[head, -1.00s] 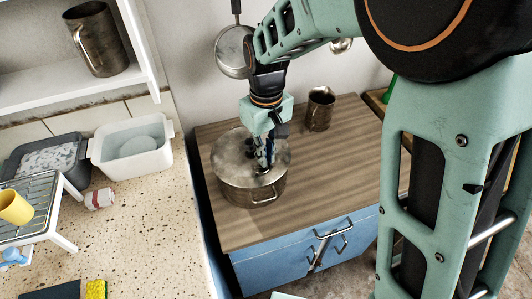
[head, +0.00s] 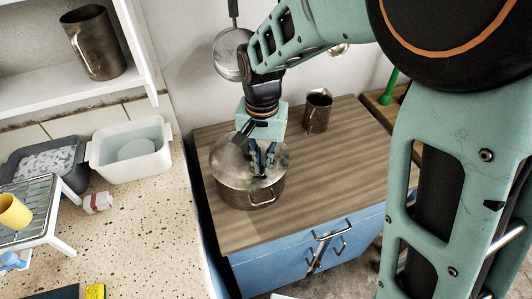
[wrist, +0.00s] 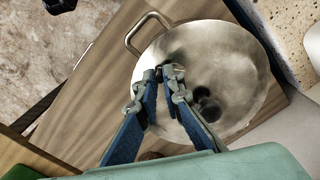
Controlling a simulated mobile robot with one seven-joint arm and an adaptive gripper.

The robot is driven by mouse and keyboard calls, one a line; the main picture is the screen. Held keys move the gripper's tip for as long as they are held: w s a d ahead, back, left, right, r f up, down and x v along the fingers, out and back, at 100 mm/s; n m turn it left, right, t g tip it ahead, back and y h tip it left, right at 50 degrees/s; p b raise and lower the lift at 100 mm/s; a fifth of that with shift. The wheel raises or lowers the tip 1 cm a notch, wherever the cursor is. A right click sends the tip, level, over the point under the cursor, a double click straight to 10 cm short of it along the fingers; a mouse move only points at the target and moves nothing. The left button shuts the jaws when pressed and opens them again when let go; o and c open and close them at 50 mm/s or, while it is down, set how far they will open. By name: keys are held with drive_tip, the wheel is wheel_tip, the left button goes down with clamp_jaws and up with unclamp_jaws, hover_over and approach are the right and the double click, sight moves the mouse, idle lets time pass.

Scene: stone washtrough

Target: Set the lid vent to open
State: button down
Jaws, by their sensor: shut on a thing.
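A metal pot (head: 240,197) stands on the wood-topped cabinet, its lid (head: 229,165) on it. In the wrist view, the lid (wrist: 235,60) fills the upper right, with a black round knob (wrist: 207,104) near its middle. My gripper (head: 263,173) reaches down onto the lid. In the wrist view, the fingertips of my gripper (wrist: 165,73) are close together near the lid's edge, beside the knob, on the pot handle's side. They are shut on a small dark piece, which looks like the lid vent. The fingers mostly hide it, so its setting cannot be read.
A metal jug (head: 317,110) stands behind the pot on the wooden top (head: 345,160). A pan (head: 230,58) hangs on the wall. At left, the speckled counter (head: 135,225) holds a white tub (head: 130,150) and a wire rack (head: 45,190). The wooden top right of the pot is clear.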

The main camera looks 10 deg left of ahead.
sight(262, 169)
drive_tip(key=shift+s+m, duration=0.15)
drive_tip(key=shift+m, duration=0.55)
drive_tip(key=c, duration=2.1)
unclamp_jaws()
drive_tip(key=shift+a+r, duration=0.1)
wheel_tip(262, 169, up, 12)
drive_tip(key=shift+f, duration=0.1)
